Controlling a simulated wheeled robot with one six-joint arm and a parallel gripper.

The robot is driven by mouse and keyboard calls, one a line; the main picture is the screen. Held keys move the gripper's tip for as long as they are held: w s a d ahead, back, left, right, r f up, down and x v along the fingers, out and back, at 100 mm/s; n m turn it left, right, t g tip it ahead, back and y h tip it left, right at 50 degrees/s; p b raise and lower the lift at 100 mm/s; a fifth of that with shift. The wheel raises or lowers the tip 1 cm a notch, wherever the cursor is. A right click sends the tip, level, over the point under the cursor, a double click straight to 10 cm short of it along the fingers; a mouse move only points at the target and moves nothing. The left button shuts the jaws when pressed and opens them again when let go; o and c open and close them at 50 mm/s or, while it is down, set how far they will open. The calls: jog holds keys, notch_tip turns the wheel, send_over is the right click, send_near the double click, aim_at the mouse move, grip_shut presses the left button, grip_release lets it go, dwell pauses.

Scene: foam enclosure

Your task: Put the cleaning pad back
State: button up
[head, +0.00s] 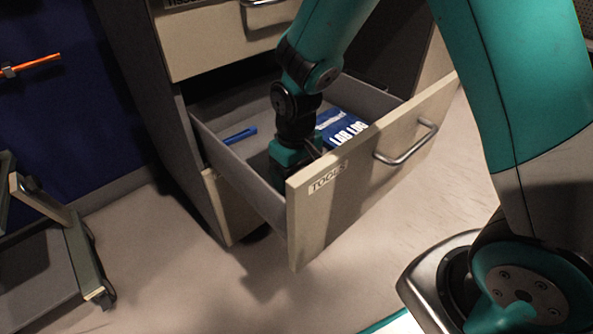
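My arm reaches down into an open drawer (368,172) with a label that seems to read TOOLS. My gripper (300,172) is low inside the drawer, close behind its front panel. Its fingertips are mostly hidden by the gripper body and the panel, so I cannot tell if it is open, shut or holding something. I cannot clearly make out a cleaning pad; one could be hidden under or behind the gripper.
In the drawer, a blue bar-shaped object (240,135) lies left of the gripper and a blue LAB LOG book (348,132) lies right of it. The cabinet has another drawer (215,42) above. A wheeled stand (85,255) is at left. Open floor lies in front.

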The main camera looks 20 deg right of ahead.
jog(key=shift+r, duration=0.15)
notch_tip(320, 180, up, 12)
jog(key=f+p, duration=0.1)
jog(key=p, duration=0.5)
jog(key=s+a+r+n+y, duration=0.1)
jog(key=s+a+r+y, duration=0.1)
jog(key=s+r, duration=0.5)
jog(key=s+a+r+n+y, duration=0.2)
jog(key=s+r, duration=0.4)
jog(key=s, duration=0.5)
jog(key=shift+s+a+r, duration=0.2)
jog(key=shift+s+r, duration=0.15)
jog(key=shift+s, duration=0.05)
